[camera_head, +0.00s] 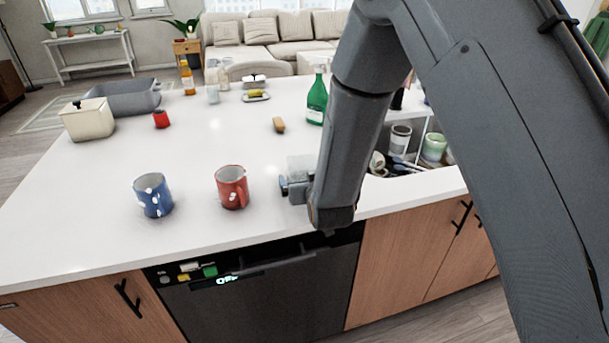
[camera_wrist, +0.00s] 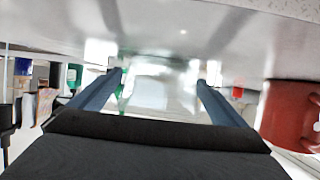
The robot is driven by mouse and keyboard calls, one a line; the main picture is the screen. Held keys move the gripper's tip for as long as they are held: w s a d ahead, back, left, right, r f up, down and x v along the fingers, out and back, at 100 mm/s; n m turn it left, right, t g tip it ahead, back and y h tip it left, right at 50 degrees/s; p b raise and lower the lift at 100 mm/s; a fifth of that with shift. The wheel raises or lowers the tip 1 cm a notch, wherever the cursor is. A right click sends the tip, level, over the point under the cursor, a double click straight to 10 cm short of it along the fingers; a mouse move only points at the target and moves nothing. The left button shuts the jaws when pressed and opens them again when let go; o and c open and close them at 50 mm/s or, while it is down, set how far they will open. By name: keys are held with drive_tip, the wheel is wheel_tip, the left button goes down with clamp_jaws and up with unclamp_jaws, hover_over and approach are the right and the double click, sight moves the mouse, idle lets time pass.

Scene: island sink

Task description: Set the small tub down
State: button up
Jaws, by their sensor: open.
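The small tub (camera_head: 301,166) is clear and pale and shows just behind my gripper, near the counter's front edge. In the wrist view the tub (camera_wrist: 158,88) lies between the two blue-grey fingers. My gripper (camera_head: 293,188) is open, with a finger on either side of the tub. It also shows in the wrist view (camera_wrist: 160,82), where a narrow gap seems to lie beside each finger. The tub appears to stand on the white counter (camera_head: 120,235). Its base is partly hidden by my gripper and arm.
A red mug (camera_head: 231,187) stands close left of my gripper, and a blue mug (camera_head: 153,195) farther left. A green spray bottle (camera_head: 316,100) stands behind. The sink with cups (camera_head: 400,138) is right of my arm. The counter's middle is mostly clear.

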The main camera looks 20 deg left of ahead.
drive_tip(key=shift+x, duration=0.9)
drive_tip(key=c, duration=1.2)
drive_tip(key=shift+c, duration=0.2)
drive_tip(key=shift+r, duration=0.1)
wheel_tip(320, 180, up, 10)
drive_tip(key=b, duration=0.2)
